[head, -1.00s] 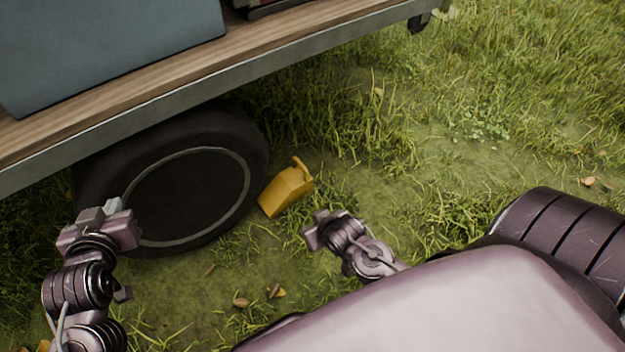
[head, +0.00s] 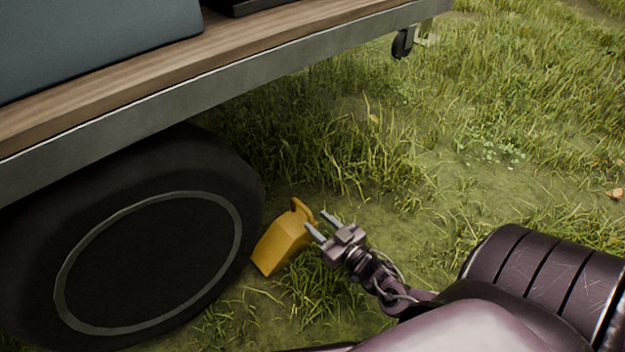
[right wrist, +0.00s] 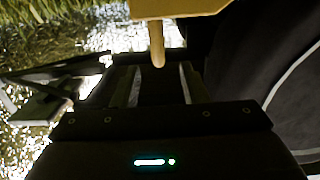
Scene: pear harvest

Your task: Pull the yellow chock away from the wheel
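The yellow chock (head: 281,243) sits on the grass against the right side of the black wheel (head: 150,265), with its handle up at its far end. My right gripper (head: 319,223) is open, its two fingers pointing at the chock's handle end from the right. In the right wrist view, the chock (right wrist: 180,8) shows at the top edge and its handle hangs down in line with the gap between the open fingers (right wrist: 158,85). The fingers do not look closed on it. Whether the handle is fully between them I cannot tell. My left gripper is out of view.
The cart's wooden deck (head: 120,98) with a metal edge overhangs the wheel and carries a blue-grey box (head: 90,45). A small caster (head: 402,42) hangs under the cart's far end. Open grass lies to the right.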

